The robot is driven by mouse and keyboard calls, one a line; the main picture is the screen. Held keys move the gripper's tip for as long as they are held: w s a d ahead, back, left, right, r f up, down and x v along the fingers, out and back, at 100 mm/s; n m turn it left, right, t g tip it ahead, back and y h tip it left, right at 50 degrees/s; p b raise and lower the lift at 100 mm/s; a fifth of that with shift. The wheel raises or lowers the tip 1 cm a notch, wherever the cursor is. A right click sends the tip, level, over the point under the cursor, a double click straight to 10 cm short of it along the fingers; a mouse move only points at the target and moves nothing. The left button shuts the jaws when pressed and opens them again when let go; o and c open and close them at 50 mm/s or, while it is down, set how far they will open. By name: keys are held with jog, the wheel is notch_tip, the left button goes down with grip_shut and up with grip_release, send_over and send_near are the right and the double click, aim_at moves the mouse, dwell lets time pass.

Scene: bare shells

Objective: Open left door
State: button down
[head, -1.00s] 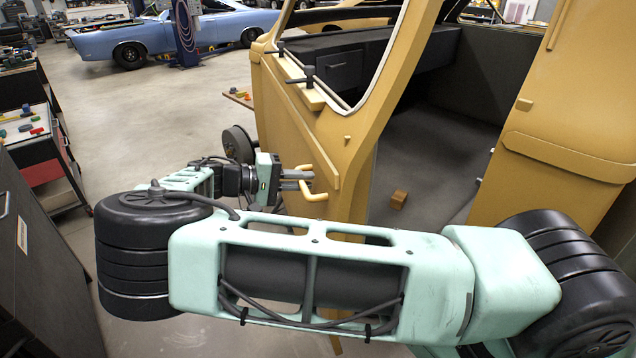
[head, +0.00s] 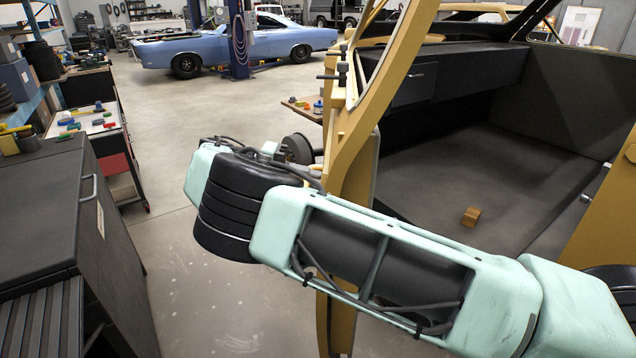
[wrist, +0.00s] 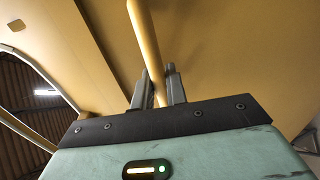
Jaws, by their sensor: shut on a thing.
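The left door (head: 352,150) is a yellow panel with a window frame, seen nearly edge-on in the head view and swung out from the car body. In the wrist view its yellow face (wrist: 225,50) fills most of the picture. My gripper (wrist: 157,88) is shut on the yellow door handle (wrist: 145,40), a bar that runs between its two grey fingers. In the head view my own arm and the door edge hide the gripper and the handle.
A dark cabinet (head: 60,220) stands at the left. A workbench (head: 100,130) stands behind it. Concrete floor is clear between cabinet and door.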

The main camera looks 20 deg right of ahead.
jog(key=shift+w+a, duration=0.1)
jog(key=shift+a, duration=0.05)
jog(key=c, duration=1.5)
grip_release()
